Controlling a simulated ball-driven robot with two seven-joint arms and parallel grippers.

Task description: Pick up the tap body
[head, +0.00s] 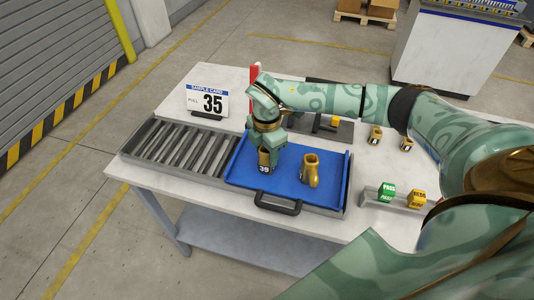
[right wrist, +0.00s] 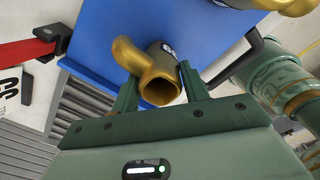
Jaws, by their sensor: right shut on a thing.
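A brass tap body with a dark label reading 39 (head: 264,168) is at the left part of the blue tray (head: 331,196). My right gripper (head: 266,147) comes down over it from above and is shut on it. In the right wrist view, the same tap body (right wrist: 147,64) sits between the two green fingers (right wrist: 158,88), its open round end toward the camera. I cannot tell whether it still touches the tray. A second brass tap body (head: 310,171) stands on the tray to the right. My left gripper is not in view.
The tray has a dark front handle (head: 278,204), with a slatted roller rack (head: 175,145) to its left. Green PASS (head: 387,192) and yellow (head: 416,199) blocks sit at right. More brass parts (head: 375,135) lie behind.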

